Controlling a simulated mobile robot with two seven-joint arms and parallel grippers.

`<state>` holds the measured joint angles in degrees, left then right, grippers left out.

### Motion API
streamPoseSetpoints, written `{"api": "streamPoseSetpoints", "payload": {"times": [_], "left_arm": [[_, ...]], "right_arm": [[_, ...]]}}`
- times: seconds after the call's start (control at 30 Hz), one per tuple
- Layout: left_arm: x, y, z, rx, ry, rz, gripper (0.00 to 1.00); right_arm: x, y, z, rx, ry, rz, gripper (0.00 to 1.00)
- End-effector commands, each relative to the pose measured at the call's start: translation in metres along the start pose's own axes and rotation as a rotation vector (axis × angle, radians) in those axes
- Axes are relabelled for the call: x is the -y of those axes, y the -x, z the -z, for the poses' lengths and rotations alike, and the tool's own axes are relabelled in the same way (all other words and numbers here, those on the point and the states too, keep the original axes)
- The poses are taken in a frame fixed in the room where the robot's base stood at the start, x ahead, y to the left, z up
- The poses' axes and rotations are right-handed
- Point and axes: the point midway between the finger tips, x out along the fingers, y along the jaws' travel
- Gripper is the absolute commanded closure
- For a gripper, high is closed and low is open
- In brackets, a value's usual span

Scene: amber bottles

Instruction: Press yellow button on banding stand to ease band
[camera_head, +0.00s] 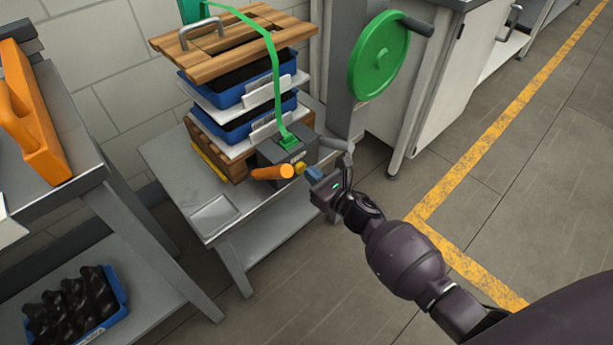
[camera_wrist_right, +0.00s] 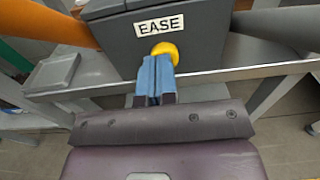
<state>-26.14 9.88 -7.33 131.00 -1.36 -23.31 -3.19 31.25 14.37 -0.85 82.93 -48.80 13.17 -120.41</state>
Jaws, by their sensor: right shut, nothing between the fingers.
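The grey banding stand head (camera_head: 287,150) sits on a metal table beside the stack. Its yellow button (camera_head: 299,169) is on the near side, and in the right wrist view the button (camera_wrist_right: 165,50) sits under a white "EASE" label (camera_wrist_right: 161,25). My right gripper (camera_head: 314,174) is shut and empty, its blue fingertips (camera_wrist_right: 155,68) right at the button's lower edge. I cannot tell whether they press it. The green band (camera_head: 277,80) runs over the stack of wooden boards and blue trays (camera_head: 227,97) down to the head. My left gripper is not in view.
An orange handle (camera_head: 272,172) sticks out left of the button and a grey lever (camera_head: 335,146) to the right. A green wheel (camera_head: 379,55) stands behind. Open floor lies to the right.

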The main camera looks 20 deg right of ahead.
Motion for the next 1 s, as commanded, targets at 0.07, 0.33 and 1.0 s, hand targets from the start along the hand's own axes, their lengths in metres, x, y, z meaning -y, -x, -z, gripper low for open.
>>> {"api": "streamPoseSetpoints", "payload": {"times": [0.07, 0.33, 1.0], "left_arm": [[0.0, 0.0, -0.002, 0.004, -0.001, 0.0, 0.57], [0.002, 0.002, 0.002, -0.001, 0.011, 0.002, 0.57], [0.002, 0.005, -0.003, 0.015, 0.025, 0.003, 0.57]], "right_arm": [[0.006, 0.005, 0.002, -0.003, 0.001, 0.001, 1.0], [0.005, 0.057, 0.0, -0.003, 0.001, 0.003, 1.0], [0.005, 0.104, 0.003, -0.005, -0.001, 0.001, 1.0]]}}
